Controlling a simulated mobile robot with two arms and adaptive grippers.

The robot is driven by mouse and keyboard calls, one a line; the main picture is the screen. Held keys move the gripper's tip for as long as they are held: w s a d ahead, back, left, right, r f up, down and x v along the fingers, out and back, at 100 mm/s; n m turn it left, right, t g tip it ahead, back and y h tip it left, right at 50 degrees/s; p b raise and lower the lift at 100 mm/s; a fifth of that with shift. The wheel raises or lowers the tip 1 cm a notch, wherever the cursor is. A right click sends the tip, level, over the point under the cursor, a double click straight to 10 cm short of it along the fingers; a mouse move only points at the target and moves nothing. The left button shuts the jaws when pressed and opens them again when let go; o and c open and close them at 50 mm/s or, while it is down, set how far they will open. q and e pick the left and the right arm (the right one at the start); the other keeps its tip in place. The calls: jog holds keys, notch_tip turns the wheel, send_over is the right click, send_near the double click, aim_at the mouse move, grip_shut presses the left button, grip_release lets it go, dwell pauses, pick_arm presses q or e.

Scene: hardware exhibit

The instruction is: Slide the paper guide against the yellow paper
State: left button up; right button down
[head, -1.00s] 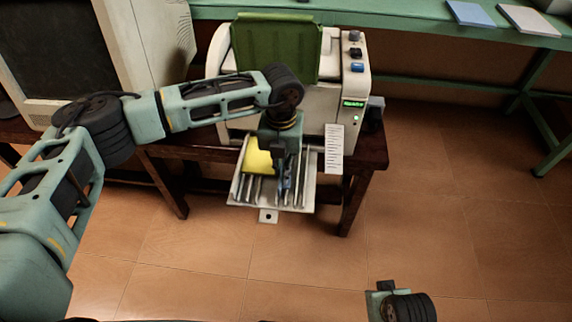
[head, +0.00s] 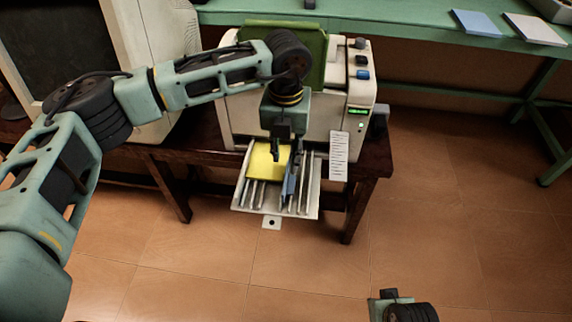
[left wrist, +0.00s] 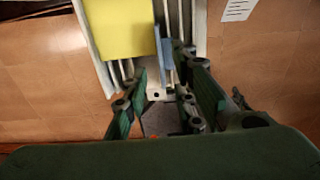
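The yellow paper (head: 266,164) lies on the left part of the metal tray (head: 272,208) at the printer's front. The blue-grey paper guide (head: 290,184) stands upright along the paper's right edge; I cannot tell whether they touch. In the left wrist view the paper (left wrist: 122,28) and guide (left wrist: 162,48) look side by side. My left gripper (head: 286,154) points down over the tray. Its fingers are open (left wrist: 160,62), with the guide showing between them, nearer the right finger; contact is unclear. Part of my right gripper (head: 390,300) shows at the bottom, fingers not clear.
The printer (head: 338,100) with a green lid (head: 312,52) stands on a dark wooden table (head: 368,168). A ruled white card (head: 339,156) is right of the tray. An old monitor (head: 150,70) is at left. The floor before the table is clear.

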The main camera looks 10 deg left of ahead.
pick_arm(q)
jog(key=shift+r, duration=2.2)
